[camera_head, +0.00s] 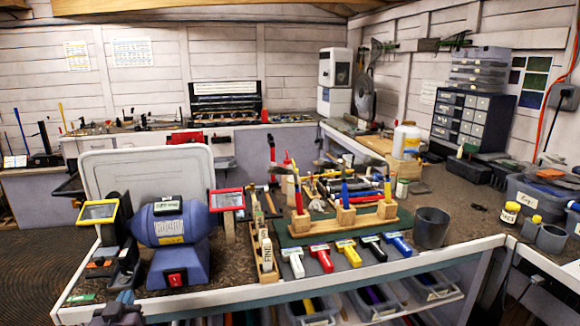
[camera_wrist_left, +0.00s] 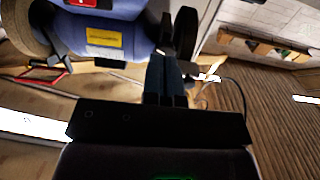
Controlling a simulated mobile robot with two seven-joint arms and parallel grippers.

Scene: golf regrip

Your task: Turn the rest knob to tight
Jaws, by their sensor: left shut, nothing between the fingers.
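The blue bench grinder (camera_head: 172,228) stands at the left front of the bench, with a red switch on its base. A tool rest with an orange part (camera_head: 101,263) sits at its left side. I cannot make out the rest knob for certain. My left gripper (camera_head: 125,297) is low at the bench's front edge, in front of the grinder's left side. In the left wrist view its fingers (camera_wrist_left: 166,62) are together and empty, beside the grinder body (camera_wrist_left: 100,32). A dark rounded part (camera_wrist_left: 186,34) is just beyond the fingertips; I cannot tell whether they touch it. My right gripper is out of view.
A wooden rack (camera_head: 263,258) stands right of the grinder. Several coloured-handled tools lie along the front edge by a green mat (camera_head: 302,235). A grey cup (camera_head: 431,228) is farther right. A pale upright panel (camera_head: 150,180) stands behind the grinder.

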